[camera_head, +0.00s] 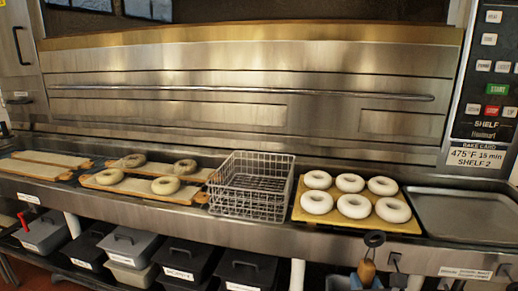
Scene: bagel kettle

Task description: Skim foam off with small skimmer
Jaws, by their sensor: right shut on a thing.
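A wooden handle (367,271) with a dark ring (375,239) at its top end stands up at the bottom edge, right of the middle. It looks like the end of the small skimmer; its bowl is not in view. My right gripper (368,283) is shut on this handle, and only a small dark part of it shows at the bottom edge. My left gripper is not in view. The kettle and the foam are not in view.
A steel ledge before the oven holds boards with several browned bagels (165,185), a wire basket (250,213), a board (428,227) with several white rings, and an empty metal tray (465,213). Lidded bins (180,260) stand on a lower shelf.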

